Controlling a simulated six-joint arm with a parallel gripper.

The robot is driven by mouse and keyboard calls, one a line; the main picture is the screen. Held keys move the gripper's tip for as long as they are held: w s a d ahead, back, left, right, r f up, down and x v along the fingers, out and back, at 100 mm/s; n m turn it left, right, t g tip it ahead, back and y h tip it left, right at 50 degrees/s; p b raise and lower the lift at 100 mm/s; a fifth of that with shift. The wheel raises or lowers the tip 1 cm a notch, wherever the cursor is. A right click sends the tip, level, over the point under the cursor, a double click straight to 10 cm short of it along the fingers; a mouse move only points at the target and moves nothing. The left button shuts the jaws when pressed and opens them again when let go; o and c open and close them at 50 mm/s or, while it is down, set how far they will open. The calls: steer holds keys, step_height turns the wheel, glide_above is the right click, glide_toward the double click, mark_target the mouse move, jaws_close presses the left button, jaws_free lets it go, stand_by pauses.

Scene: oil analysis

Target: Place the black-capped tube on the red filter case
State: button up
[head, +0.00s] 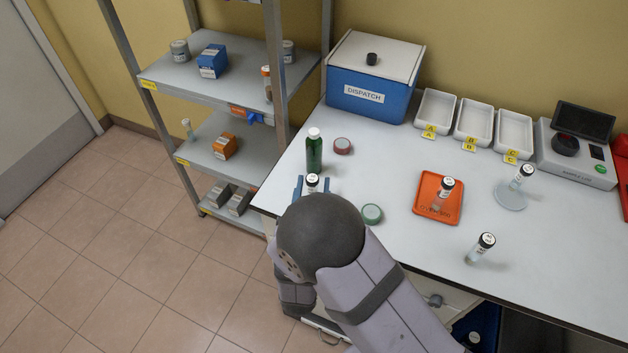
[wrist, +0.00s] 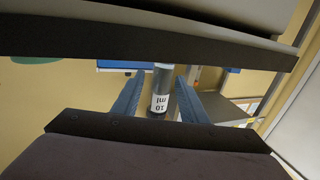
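My gripper (head: 312,186) is at the table's left end, its blue fingers on either side of an upright tube (head: 312,179). The tube's top looks white with a dark rim. In the wrist view, this tube (wrist: 162,88) has an upside-down "10 ml" label and stands between the fingers, with a gap seeming to show on each side; its lower end is hidden in the head view. A round red case (head: 343,146) lies flat behind it to the right, with nothing on it. Similar tubes with dark, white-topped caps stand elsewhere, one at the front right (head: 481,248).
A green bottle (head: 314,152) stands close behind the gripper, and a green round case (head: 372,214) lies to its right. An orange tray (head: 424,207) and a round dish (head: 509,200) each hold a tube. A blue dispatch box (head: 357,108) and white trays (head: 434,111) line the back.

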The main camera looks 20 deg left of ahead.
steer(key=b+v, duration=0.1)
steer(key=v, duration=0.2)
steer(key=shift+s+d+f, duration=0.1)
steer(key=shift+s+d, duration=0.1)
steer(key=shift+s, duration=0.15)
steer(key=shift+o, duration=0.5)
steer(key=shift+s, duration=0.1)
